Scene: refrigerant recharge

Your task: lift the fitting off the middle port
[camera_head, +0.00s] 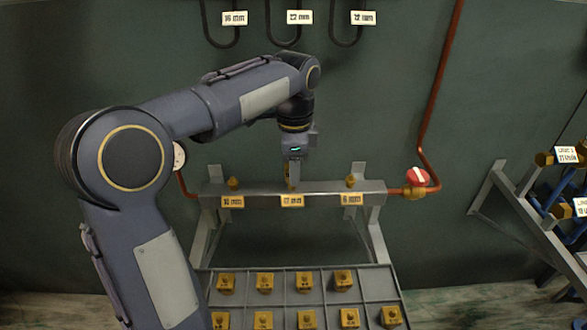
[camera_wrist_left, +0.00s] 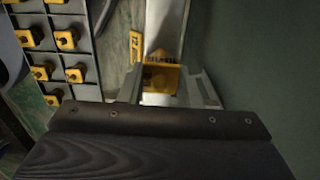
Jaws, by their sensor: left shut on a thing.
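The grey manifold bar (camera_head: 330,188) carries three ports in a row, each with a yellow label below. My left gripper (camera_head: 292,176) points straight down at the middle port, above the middle label (camera_head: 292,201). It is shut on the brass fitting (camera_head: 293,183), which is mostly hidden between the fingers. I cannot tell whether the fitting still touches the port. Brass fittings also stand on the left port (camera_head: 234,183) and right port (camera_head: 351,181). My right gripper is out of view.
A grey compartment tray (camera_head: 285,284) with several brass fittings lies below the bar; it also shows in the wrist view (camera_wrist_left: 83,88). A red-handled valve (camera_head: 417,178) sits at the bar's right end. A rack (camera_head: 530,205) stands at right. Labelled hoses hang above.

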